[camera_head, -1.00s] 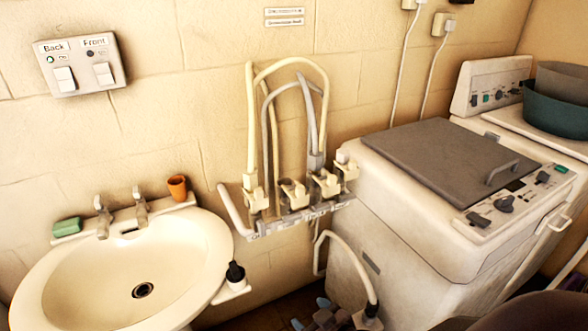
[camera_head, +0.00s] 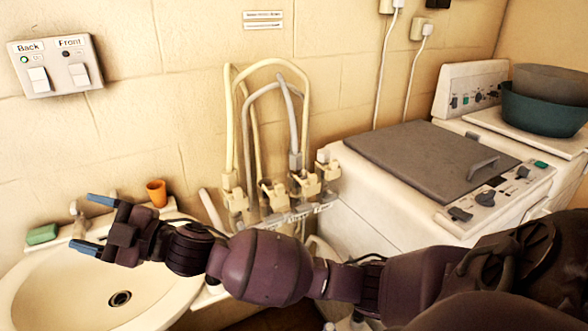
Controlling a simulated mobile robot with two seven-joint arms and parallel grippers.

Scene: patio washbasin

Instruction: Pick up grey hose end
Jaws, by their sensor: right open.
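The grey hose (camera_head: 292,118) arches inside a cream hose (camera_head: 232,125) against the wall. One grey end runs down into a thicker grey sleeve (camera_head: 295,161) above the cream clips of the rack. The other grey leg goes down behind the clips, and its lower end is hidden. My right gripper (camera_head: 94,224) is open and empty, its blue-tipped fingers pointing left over the washbasin. It is well to the left of the hoses and apart from them. My right arm crosses in front of the rack's lower part. My left gripper is out of view.
The washbasin (camera_head: 60,300) has taps, an orange cup (camera_head: 156,193) and a green soap bar (camera_head: 42,234) along its back. A white washing machine (camera_head: 385,212) with a grey lid stands right of the rack. A switch box (camera_head: 55,66) is on the wall.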

